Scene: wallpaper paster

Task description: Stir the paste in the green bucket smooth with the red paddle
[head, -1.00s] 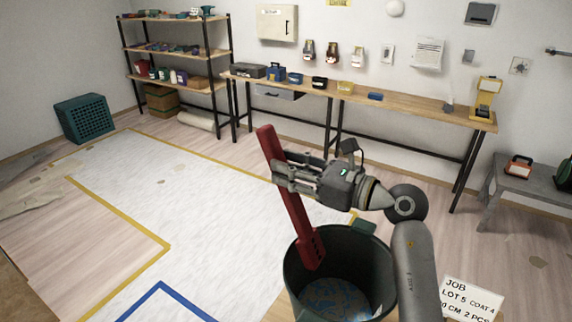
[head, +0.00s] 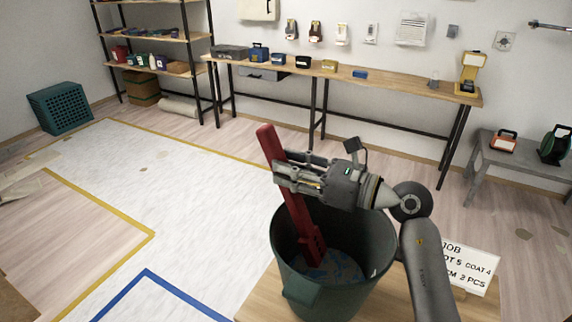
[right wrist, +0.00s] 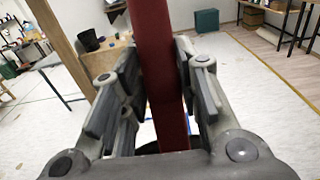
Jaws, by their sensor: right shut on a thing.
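The green bucket (head: 332,296) stands on a wooden surface at the lower middle of the head view. Whitish-blue paste (head: 338,268) shows at its bottom, uneven in colour. The red paddle (head: 269,145) leans a little to the left, with its lower end down inside the bucket; whether its tip touches the paste is hard to tell. My right gripper (head: 282,175) is shut around the paddle's shaft above the rim. In the right wrist view the red shaft (right wrist: 155,50) runs between the two fingers. My left gripper is not in view.
A white job card (head: 468,268) stands right of the bucket, behind my right arm. The wooden top (head: 258,300) is bare at the bucket's left. A long workbench (head: 400,85) and a shelf rack (head: 165,72) stand along the far wall. A grey bench (head: 510,167) is at the right.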

